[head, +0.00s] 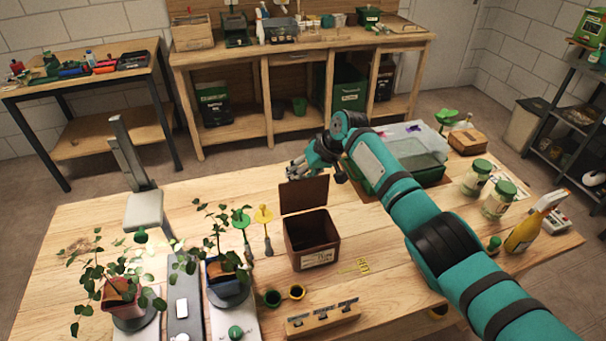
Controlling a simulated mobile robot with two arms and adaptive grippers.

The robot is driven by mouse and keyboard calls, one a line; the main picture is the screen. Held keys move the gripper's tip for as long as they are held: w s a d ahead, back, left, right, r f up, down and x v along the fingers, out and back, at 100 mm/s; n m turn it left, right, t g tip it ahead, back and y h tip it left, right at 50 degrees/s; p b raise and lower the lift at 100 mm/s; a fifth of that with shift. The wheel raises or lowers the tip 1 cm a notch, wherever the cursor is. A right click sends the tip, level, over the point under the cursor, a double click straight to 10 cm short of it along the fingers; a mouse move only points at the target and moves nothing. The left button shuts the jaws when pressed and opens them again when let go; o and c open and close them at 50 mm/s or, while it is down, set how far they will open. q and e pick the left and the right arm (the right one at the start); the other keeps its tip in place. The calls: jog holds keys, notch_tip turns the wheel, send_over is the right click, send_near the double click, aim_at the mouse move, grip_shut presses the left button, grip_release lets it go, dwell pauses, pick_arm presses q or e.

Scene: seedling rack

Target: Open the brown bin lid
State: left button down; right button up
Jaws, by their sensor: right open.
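The brown bin (322,258) stands near the middle of the wooden table with a pale label on its front. Its brown lid (304,194) stands up at the bin's back edge, so the dark inside shows from above. My right gripper (296,170) is open just behind and above the lid's top edge. Its fingers point left, and I cannot tell whether they touch the lid. My left gripper is not in view.
Two potted plants, one in a blue pot (227,279), stand at the left. Yellow and green tools (264,217) lie beside the bin. Jars (477,179) and a yellow spray bottle (522,234) stand right.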

jog(key=v, duration=1.2)
jog(key=shift+d, duration=0.1)
